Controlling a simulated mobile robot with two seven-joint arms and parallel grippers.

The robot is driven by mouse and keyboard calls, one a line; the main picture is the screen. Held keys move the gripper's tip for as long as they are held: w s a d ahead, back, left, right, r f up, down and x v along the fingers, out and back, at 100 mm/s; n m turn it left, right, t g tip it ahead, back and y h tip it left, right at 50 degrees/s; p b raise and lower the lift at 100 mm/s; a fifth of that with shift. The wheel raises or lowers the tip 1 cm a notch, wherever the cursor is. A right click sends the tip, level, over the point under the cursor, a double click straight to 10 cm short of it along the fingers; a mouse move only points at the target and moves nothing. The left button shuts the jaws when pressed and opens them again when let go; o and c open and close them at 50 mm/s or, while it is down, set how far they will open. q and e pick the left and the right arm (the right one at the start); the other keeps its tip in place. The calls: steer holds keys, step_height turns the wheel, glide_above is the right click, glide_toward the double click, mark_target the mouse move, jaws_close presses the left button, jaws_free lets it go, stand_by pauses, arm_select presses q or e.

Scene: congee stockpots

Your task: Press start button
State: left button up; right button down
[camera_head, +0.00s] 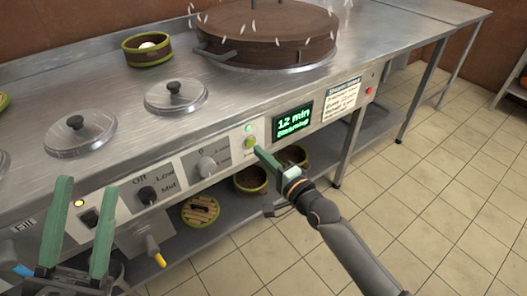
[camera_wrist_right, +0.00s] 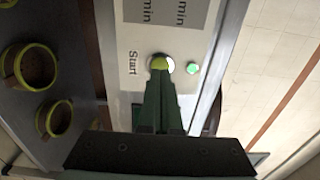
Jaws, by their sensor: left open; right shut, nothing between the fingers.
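The start button (camera_head: 250,142) is a small round yellow-green button on the steamer's front panel, left of the green display (camera_head: 292,121). In the right wrist view the button (camera_wrist_right: 158,63) sits beside the word "Start", with a lit green lamp (camera_wrist_right: 192,69) near it. My right gripper (camera_head: 258,152) is shut and empty, its fingertips at the button; in the right wrist view the fingertips (camera_wrist_right: 159,77) overlap the button's edge. I cannot tell whether they touch it. My left gripper (camera_head: 88,186) is open and empty in front of the panel's left part.
A large brown steamer lid (camera_head: 270,35) stands on the steel counter, with steam around it. Knobs (camera_head: 206,165) line the panel. More baskets (camera_head: 200,210) sit on the lower shelf.

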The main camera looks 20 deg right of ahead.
steer(key=p+v, duration=0.2)
steer(key=v, duration=0.9)
steer(key=shift+p, duration=0.4)
